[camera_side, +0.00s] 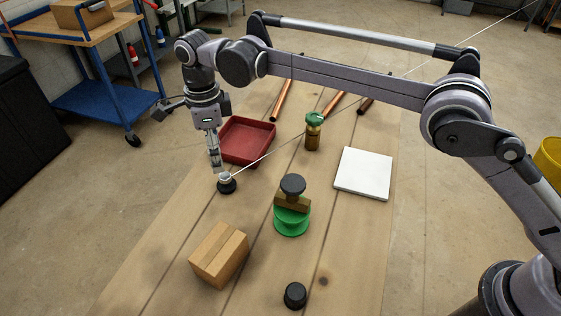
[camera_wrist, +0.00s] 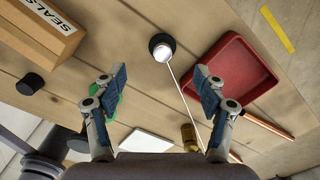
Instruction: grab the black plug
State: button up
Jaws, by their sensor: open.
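Three black round pieces are in view, and I cannot tell for certain which one is the plug. A plain black cylinder (camera_side: 295,295) stands alone at the near end of the table; it also shows at the left in the wrist view (camera_wrist: 29,84). A black disc (camera_side: 292,185) tops a wooden block on a green spool (camera_side: 291,222). A black-based piece with a pale top (camera_side: 227,187) has a thin line running from it; it also shows in the wrist view (camera_wrist: 159,43). My gripper (camera_side: 217,168) is open and empty, close above this piece; its fingers (camera_wrist: 160,75) stand wide apart.
A cardboard box (camera_side: 220,255) lies near the front. A red tray (camera_side: 247,140) is behind my gripper. A brass valve with a green top (camera_side: 313,135), a white tile (camera_side: 363,174) and copper pipes (camera_side: 281,100) lie farther back. The thin line crosses above the table.

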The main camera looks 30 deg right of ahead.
aim_at(225, 175)
notch_tip(225, 175, down, 5)
jog(key=shift+w+d+f, duration=0.1)
jog(key=shift+d+f, duration=0.05)
jog(key=shift+f, duration=0.75)
jog(key=shift+d+f, duration=0.2)
jog(key=shift+f, duration=0.65)
jog(key=shift+w+d+f, duration=0.1)
jog(key=shift+d+f, duration=0.05)
jog(key=shift+f, duration=0.75)
jog(key=c, duration=1.2)
